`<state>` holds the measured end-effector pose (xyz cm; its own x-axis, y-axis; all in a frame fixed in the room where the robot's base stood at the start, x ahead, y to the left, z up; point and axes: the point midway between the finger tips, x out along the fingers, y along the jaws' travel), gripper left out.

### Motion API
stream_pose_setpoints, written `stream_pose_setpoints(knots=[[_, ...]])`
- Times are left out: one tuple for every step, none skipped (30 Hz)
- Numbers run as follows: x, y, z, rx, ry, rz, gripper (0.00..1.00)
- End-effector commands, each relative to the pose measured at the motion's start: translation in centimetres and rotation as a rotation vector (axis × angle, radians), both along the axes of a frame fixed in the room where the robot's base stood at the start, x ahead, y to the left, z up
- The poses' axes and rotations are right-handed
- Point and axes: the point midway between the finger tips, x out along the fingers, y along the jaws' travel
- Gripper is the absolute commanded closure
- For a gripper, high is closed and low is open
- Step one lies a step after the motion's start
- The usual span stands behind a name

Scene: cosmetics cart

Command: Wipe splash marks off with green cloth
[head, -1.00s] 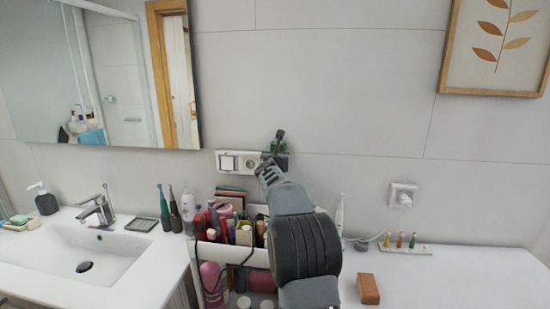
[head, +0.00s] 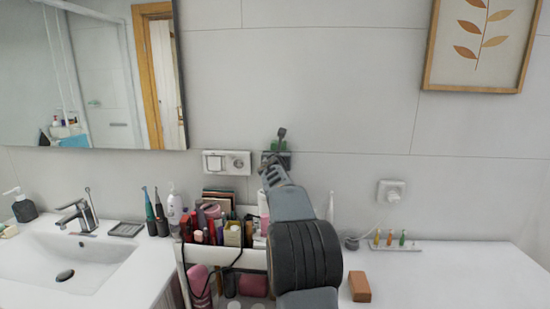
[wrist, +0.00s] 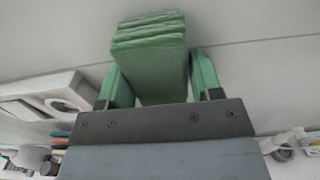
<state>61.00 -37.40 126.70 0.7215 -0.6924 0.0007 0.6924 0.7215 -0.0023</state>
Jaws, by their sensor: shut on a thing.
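The green cloth (wrist: 150,60) is a folded, layered pad between the two green-tipped fingers of my gripper (wrist: 162,82) in the wrist view. My gripper is shut on it. In the head view my gripper (head: 277,148) is raised in front of the grey tiled wall, above the cosmetics cart, and a small bit of the green cloth (head: 279,146) shows there. I cannot tell whether the cloth touches the wall. I cannot make out any splash marks in either view.
A wall socket plate (head: 227,162) is just left of my gripper. The cosmetics cart (head: 246,258) with bottles stands below my arm. A sink (head: 110,259) and mirror (head: 95,75) are at left. A brown block (head: 359,286) lies on the white counter (head: 450,285), mostly clear at right.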

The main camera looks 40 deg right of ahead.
Motion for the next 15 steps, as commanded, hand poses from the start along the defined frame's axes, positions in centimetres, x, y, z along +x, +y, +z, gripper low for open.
stream_pose_setpoints(knots=[[-0.3,-0.3,-0.1,-0.001,-0.001,-0.002,0.6],[-0.4,-0.4,-0.1,-0.001,-0.001,-0.002,0.6],[-0.6,-0.5,-0.1,-0.001,-0.001,-0.001,0.6],[-0.7,-0.5,-0.1,-0.001,-0.001,0.0,0.6],[-0.7,-0.5,-0.1,-0.001,-0.001,0.001,0.6],[-0.8,-0.6,-0.1,-0.001,0.0,0.001,0.6],[-0.8,-0.6,-0.1,-0.001,0.0,0.002,0.6],[-0.9,-0.7,-0.1,-0.001,0.0,0.002,0.6],[-0.9,-0.7,-0.1,-0.001,0.001,0.001,0.6],[-1.0,-0.8,-0.1,-0.001,-0.001,0.001,0.6],[-1.0,-0.9,-0.1,-0.001,-0.001,0.001,0.6],[-1.1,-1.1,-0.1,-0.001,-0.001,0.0,0.6],[-1.3,-1.3,-0.1,-0.001,-0.001,-0.001,0.6],[-1.3,-1.5,-0.1,0.0,0.0,0.0,0.6],[-1.5,-1.7,-0.1,-0.001,-0.001,0.0,0.6]])
